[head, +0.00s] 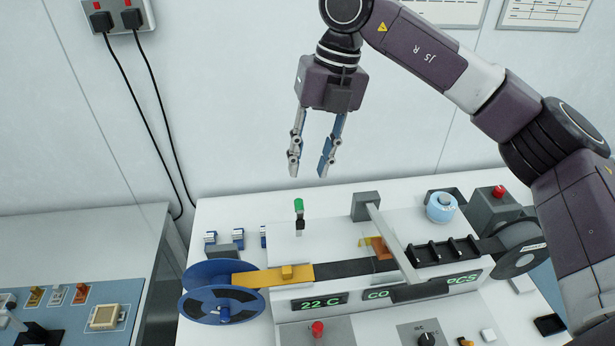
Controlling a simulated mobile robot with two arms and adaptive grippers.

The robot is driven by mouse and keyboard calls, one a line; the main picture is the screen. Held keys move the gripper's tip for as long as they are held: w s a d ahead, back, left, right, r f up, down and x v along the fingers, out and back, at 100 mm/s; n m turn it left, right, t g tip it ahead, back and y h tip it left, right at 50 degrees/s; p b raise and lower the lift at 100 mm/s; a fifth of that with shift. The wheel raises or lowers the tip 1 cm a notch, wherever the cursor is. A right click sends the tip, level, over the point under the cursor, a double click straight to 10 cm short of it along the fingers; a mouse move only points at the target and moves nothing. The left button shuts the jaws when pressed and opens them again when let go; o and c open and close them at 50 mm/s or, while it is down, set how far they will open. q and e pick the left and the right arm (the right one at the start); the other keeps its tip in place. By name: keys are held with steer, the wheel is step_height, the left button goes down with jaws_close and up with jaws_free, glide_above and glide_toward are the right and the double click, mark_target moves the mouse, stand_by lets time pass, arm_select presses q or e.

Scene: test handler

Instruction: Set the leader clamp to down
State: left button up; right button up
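A white test handler (345,240) stands on the table. A blue reel (222,292) is at its left end, and a yellow leader strip (245,279) runs from it onto the dark track. A pale grey bar (393,243) slants across the track from a grey post (366,206). My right gripper (309,172) points down, open and empty, above and behind the handler. My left gripper is out of view.
A green-topped stack light (299,212) stands below my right gripper. A light blue roll (440,207), a grey box with a red button (488,208) and a dark reel (520,248) are at the right. A side bench (75,240) is at the left.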

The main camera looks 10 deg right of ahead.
mark_target(300, 199)
steer(key=p+x, duration=0.1)
steer(key=x, duration=0.1)
steer(key=p+x, duration=0.1)
steer(key=x, duration=0.1)
steer(key=s+p+x, duration=0.1)
steer(key=x, duration=0.1)
steer(key=shift+s+a, duration=0.1)
steer(key=shift+a, duration=0.25)
steer(key=shift+w+f, duration=0.25)
steer(key=shift+f, duration=0.4)
steer(key=shift+s, duration=0.1)
steer(key=shift+c, duration=0.4)
jaws_close()
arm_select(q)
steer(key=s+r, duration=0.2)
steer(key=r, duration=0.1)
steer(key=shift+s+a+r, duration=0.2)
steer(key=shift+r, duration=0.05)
